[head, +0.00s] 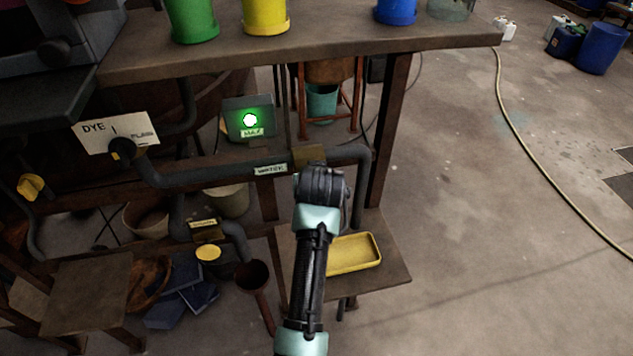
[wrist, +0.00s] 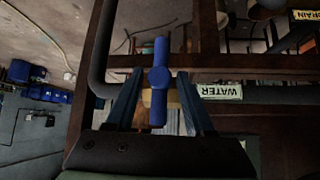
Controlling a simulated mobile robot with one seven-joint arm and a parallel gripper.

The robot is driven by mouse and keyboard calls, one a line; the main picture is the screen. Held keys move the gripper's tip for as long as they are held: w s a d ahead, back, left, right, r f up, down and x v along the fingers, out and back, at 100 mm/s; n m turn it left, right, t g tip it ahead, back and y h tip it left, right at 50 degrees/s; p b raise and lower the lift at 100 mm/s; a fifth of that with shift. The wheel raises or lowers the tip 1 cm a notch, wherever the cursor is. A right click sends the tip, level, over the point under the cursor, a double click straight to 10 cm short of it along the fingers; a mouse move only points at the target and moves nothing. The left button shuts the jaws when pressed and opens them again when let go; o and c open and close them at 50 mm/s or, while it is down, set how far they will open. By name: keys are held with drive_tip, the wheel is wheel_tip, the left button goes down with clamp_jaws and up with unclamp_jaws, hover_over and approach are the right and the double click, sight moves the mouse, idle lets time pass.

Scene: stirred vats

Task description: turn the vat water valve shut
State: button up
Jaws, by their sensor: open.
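The water valve has a blue bar handle (wrist: 160,76) with a round hub, upright in the wrist view and crosswise to the grey pipe (wrist: 265,96). Its brass-coloured body (head: 309,154) shows in the head view just beyond my gripper (head: 322,181), which hides the handle there. In the wrist view my gripper (wrist: 162,101) is open, with one finger on each side of the handle. Gaps show between the fingers and the handle. The WATER label (head: 270,169) is on the pipe to the left of the valve; it also shows upside down in the wrist view (wrist: 220,92).
A workbench (head: 300,50) with coloured pots overhangs the pipes. A box with a lit green lamp (head: 249,120) and a DYE sign (head: 115,132) stand left. A yellow tray (head: 353,254) sits on a low shelf below. The floor (head: 500,250) at right is mostly clear, with a hose.

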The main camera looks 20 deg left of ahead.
drive_tip(key=b+v, duration=0.2)
drive_tip(key=v, duration=1)
drive_tip(key=shift+b, duration=0.35)
drive_tip(key=shift+s, duration=0.1)
drive_tip(key=d+r+m+t+h, duration=0.45)
drive_tip(key=d+r+t, duration=0.55)
drive_tip(key=d+r, duration=0.75)
drive_tip(key=s+a+r+t+b, duration=0.1)
drive_tip(key=s+r+t, duration=0.3)
drive_tip(key=r, duration=0.6)
drive_tip(key=s+a+r+t+b, duration=0.1)
drive_tip(key=s+r+t+b, duration=0.2)
drive_tip(key=s+r+t, duration=0.2)
drive_tip(key=s+r+y, duration=0.1)
drive_tip(key=s+r, duration=0.2)
drive_tip(key=r, duration=0.3)
drive_tip(key=shift+s, duration=0.3)
drive_tip(key=shift+a, duration=0.1)
